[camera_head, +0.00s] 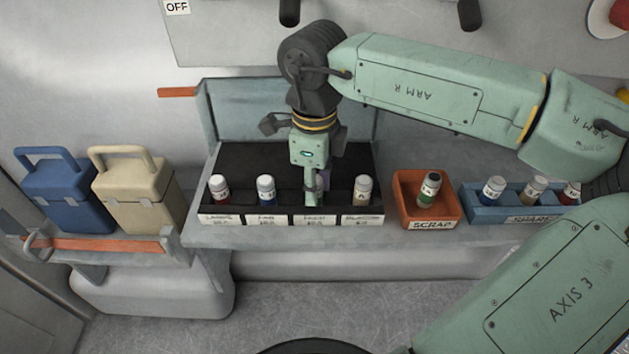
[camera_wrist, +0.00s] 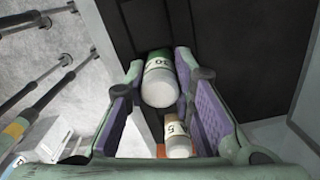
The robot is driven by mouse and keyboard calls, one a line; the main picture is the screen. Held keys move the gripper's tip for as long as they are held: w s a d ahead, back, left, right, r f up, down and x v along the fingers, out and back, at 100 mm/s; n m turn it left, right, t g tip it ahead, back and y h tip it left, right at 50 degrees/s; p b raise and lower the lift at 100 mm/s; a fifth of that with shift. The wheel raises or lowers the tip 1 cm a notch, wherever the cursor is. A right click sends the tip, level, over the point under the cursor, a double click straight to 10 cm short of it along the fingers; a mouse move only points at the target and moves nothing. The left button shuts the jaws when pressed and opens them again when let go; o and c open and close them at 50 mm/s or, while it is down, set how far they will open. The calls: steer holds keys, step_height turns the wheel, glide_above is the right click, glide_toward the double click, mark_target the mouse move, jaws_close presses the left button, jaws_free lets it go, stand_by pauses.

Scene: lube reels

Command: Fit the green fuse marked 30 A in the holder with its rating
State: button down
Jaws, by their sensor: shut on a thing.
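My gripper (camera_head: 313,192) points down over the third compartment from the left of the black fuse holder (camera_head: 290,160). In the wrist view, my gripper (camera_wrist: 160,72) is shut on a white-capped green fuse (camera_wrist: 160,84) marked 30, between its purple pads. In the head view my fingers hide this fuse, so I cannot tell how deep it sits. Labels run along the holder's front (camera_head: 338,218), too small to read surely. Other fuses stand in the holder: a red one (camera_head: 220,190), a blue one (camera_head: 266,190) and a pale one (camera_head: 362,191), each in its own compartment.
An orange scrap tray (camera_head: 411,221) holds a dark-capped green fuse (camera_head: 429,190). A blue spares tray (camera_head: 484,216) to its right holds several fuses. Blue (camera_head: 55,188) and beige (camera_head: 137,192) boxes stand at left. The holder's neighbouring fuses stand close to my fingers.

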steer(key=shift+f, duration=0.1)
steer(key=shift+f+b, duration=0.1)
steer(key=shift+b, duration=0.2)
steer(key=c, duration=1.4)
jaws_free()
steer(key=shift+o, duration=0.2)
step_height(320, 180, up, 12)
steer(key=b, duration=0.1)
steer(key=shift+r, duration=0.25)
